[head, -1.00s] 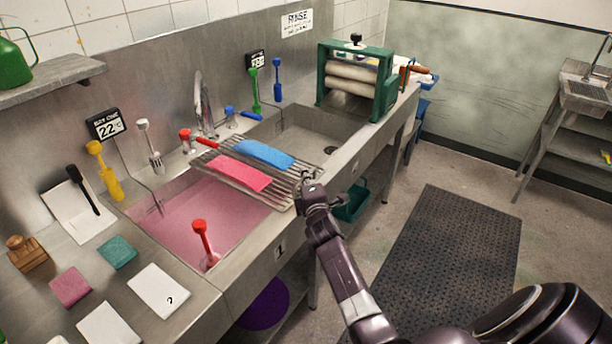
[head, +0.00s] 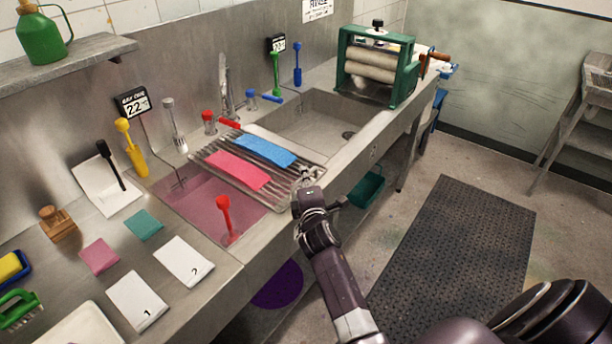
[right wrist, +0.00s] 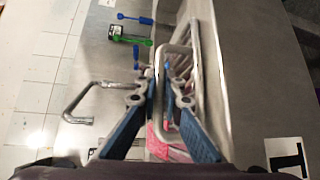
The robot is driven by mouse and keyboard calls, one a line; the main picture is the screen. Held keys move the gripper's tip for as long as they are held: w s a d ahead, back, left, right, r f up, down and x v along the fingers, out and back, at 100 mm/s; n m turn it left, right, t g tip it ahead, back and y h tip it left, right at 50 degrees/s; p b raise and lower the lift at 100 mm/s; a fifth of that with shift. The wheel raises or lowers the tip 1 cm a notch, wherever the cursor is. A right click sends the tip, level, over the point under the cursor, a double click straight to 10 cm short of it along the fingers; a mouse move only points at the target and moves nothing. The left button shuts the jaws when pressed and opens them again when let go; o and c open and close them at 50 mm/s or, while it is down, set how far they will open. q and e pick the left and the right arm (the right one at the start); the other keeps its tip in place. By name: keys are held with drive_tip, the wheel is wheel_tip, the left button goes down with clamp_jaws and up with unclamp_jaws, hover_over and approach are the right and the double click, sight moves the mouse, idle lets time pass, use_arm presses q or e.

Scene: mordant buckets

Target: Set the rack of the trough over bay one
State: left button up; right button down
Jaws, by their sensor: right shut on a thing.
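The wire rack (head: 289,183) lies across the trough (head: 250,238), over the far part of bay one (head: 190,196), which holds pink liquid. A pink cloth (head: 238,170) and a blue cloth (head: 265,151) lie side by side on the rack. My right gripper (head: 308,181) is at the rack's front end. In the right wrist view its blue fingers (right wrist: 158,92) are shut on the rack's metal loop handle (right wrist: 174,75). I cannot tell whether the rack rests on the rims or hangs just above them. My left gripper is not in view.
A red-handled tool (head: 225,215) stands in bay one's near corner. The empty second basin (head: 312,118) lies beyond the rack, with a green wringer (head: 378,65) past it. The tap (head: 225,90) and several tools line the back wall. Cards and swatches (head: 184,262) lie left.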

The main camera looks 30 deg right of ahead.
drive_tip(key=shift+a+f, duration=0.15)
drive_tip(key=shift+f, duration=0.15)
drive_tip(key=c, duration=2.4)
unclamp_jaws()
drive_tip(key=o, duration=0.4)
drive_tip(key=shift+s+a+r, duration=0.15)
drive_tip(key=shift+r, duration=0.1)
drive_tip(key=shift+c, duration=0.2)
drive_tip(key=v, duration=1.2)
